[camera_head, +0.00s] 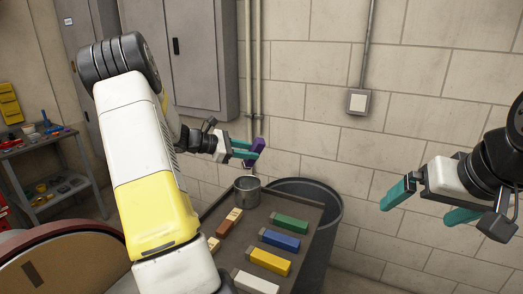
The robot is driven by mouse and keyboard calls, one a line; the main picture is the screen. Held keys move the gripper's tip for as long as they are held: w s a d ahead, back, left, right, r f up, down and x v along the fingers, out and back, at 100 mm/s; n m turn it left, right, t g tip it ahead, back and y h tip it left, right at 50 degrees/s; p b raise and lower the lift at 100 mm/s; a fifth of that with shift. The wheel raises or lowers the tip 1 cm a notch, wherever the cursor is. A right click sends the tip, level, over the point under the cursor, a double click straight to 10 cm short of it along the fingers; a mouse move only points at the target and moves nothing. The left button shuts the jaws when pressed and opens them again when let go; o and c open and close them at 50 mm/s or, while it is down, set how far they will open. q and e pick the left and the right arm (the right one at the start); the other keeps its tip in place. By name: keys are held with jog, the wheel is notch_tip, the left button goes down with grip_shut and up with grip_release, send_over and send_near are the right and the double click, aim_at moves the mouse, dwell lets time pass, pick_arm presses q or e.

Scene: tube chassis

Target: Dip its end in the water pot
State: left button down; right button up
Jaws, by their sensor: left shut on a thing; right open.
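A grey metal water pot (247,191) stands at the far end of a dark table. My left gripper (254,151) is shut on a small purple object (258,145) and holds it above the pot, apart from it. The lower end of the purple object, near the fingers, is too small to make out clearly. The inside of the pot and any water in it cannot be made out. My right gripper (422,203) is open and empty, in the air at the right, away from the table.
The dark table (245,238) holds several coloured blocks, including green (291,223), blue (280,240) and yellow (268,261) ones. A shelf cart (50,170) with tools is at the left. A block wall closes the back.

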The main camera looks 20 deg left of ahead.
pick_arm(q)
notch_tip(320, 180, down, 12)
jog(key=shift+r, duration=0.25)
dwell(0.6)
jog(key=shift+f, duration=0.15)
dwell(0.4)
jog(key=shift+r, duration=5.05)
jog(key=shift+r, duration=2)
